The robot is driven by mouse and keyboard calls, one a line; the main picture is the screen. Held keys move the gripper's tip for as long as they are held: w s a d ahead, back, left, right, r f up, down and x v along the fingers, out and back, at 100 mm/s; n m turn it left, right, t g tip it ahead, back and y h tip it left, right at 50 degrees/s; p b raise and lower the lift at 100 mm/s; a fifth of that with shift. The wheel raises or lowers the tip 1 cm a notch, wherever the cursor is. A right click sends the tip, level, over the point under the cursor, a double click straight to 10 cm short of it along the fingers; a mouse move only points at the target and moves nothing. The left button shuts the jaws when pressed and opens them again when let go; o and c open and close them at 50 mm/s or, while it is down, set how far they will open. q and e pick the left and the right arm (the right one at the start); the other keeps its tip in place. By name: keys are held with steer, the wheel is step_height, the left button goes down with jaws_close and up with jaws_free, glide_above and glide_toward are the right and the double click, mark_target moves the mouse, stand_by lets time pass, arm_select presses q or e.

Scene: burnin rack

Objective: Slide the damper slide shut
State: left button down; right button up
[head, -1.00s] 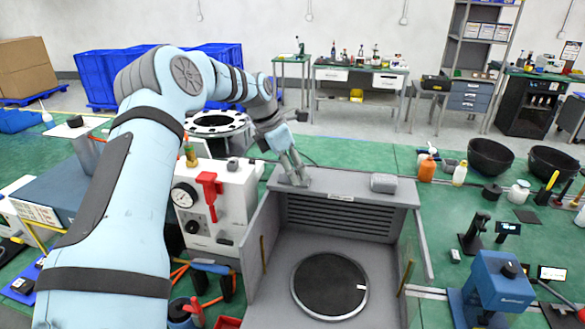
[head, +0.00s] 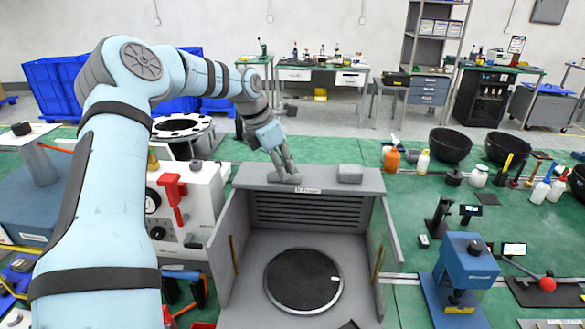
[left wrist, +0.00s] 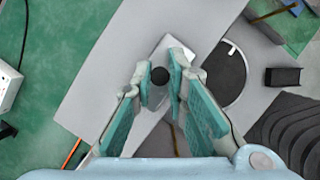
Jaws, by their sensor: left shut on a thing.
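The damper slide shows as a pale plate (left wrist: 176,47) with a round black knob (left wrist: 160,76) in the left wrist view. It lies on the grey top of the open-fronted rack housing (head: 318,181). My left gripper (head: 287,177) reaches down to the left part of that top in the head view. In the left wrist view its teal-padded fingers (left wrist: 159,88) stand on either side of the knob, shut on it. In the head view the fingers hide most of the slide. My right gripper is not in view.
A grey block (head: 350,173) sits on the top, right of the gripper. A round dark plate (head: 303,280) lies inside the housing. A white gauge box with a red handle (head: 173,199) stands to its left, a blue press (head: 466,268) to its right.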

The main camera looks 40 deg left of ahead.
arm_select(q)
steer(key=shift+s+f, duration=0.1)
steer(key=shift+f, duration=0.05)
steer(key=c, duration=1.7)
jaws_free()
steer(key=shift+d, duration=0.2)
steer(key=shift+o, duration=0.6)
steer(key=shift+w, duration=0.3)
steer(key=v, duration=1.2)
steer(key=shift+w+a, duration=0.1)
